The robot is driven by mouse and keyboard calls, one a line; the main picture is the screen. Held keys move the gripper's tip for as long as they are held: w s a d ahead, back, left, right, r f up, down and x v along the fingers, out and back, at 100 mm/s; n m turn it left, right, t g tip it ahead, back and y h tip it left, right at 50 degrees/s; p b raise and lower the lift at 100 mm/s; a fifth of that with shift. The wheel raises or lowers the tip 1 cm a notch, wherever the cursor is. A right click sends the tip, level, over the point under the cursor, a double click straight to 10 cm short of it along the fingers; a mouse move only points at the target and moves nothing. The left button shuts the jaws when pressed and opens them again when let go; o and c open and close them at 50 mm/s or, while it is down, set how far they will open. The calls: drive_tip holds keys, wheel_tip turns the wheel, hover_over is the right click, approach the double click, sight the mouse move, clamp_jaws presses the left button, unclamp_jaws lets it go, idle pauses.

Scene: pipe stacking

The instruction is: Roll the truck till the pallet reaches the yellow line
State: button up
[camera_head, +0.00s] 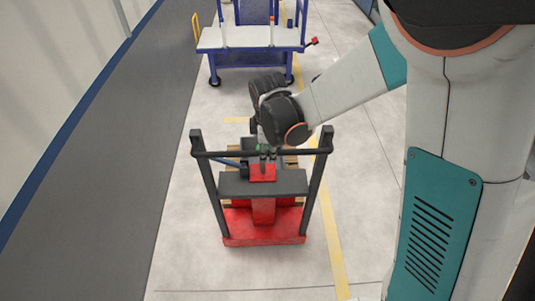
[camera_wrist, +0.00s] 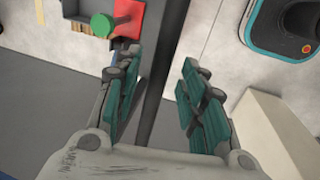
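The red and dark grey truck (camera_head: 264,236) stands on the floor in the middle of the head view, with a dark handle bar (camera_head: 228,154) across its top. Bits of the wooden pallet (camera_head: 290,160) show behind and beneath it; most is hidden. A short yellow line (camera_head: 237,120) lies on the floor beyond the truck, partly hidden by my arm. My gripper (camera_wrist: 163,72) is at the handle bar, its teal fingers apart.
A blue cart (camera_head: 250,40) with a white top stands farther back. A long yellow floor stripe (camera_head: 331,230) runs along the truck's right side. A dark grey lane (camera_head: 95,180) and a white wall (camera_head: 50,70) are at the left. The floor left of the truck is clear.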

drive_tip(key=shift+f, duration=0.35)
clamp_jaws()
drive_tip(key=shift+w, duration=0.15)
